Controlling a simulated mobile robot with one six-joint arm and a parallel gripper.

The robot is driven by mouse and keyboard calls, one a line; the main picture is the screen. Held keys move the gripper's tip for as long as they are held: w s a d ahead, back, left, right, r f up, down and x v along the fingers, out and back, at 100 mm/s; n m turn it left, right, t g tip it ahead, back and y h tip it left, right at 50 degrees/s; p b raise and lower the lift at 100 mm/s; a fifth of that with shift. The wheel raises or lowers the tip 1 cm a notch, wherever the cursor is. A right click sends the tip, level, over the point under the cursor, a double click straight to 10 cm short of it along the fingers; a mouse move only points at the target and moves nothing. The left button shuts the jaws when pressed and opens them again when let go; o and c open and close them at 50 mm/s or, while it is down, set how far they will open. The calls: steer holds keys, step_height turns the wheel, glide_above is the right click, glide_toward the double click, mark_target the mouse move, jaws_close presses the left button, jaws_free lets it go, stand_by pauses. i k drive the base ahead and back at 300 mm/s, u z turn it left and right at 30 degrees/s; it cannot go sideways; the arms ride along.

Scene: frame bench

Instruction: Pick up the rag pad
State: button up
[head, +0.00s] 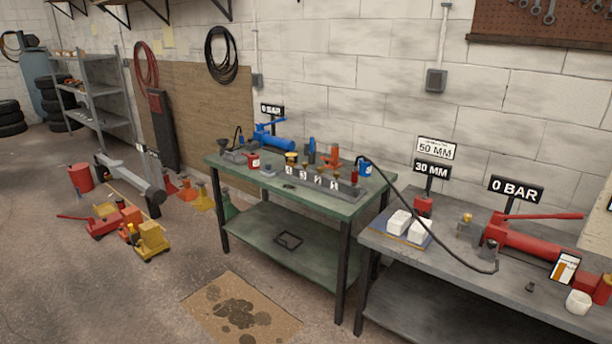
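I cannot surely pick out the rag pad. My gripper is not in view.
A black hose crosses from the green bench (218,161) to the right bench, passing close to the pads. Stained cardboard (205,303) lies on the floor.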

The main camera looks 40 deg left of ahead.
mark_target(268, 171)
steer(key=u, duration=0.15)
steer(key=k, duration=0.15)
steer(key=u, duration=0.05)
steer(key=i, duration=0.5)
steer(key=u, duration=0.55)
steer(key=i, duration=0.85)
steer(key=u, duration=0.65)
steer(key=i, duration=0.85)
steer(key=u, duration=0.75)
steer(key=i, duration=0.6)
steer(key=u, duration=0.95)
steer(key=i, duration=0.7)
steer(key=u, duration=0.5)
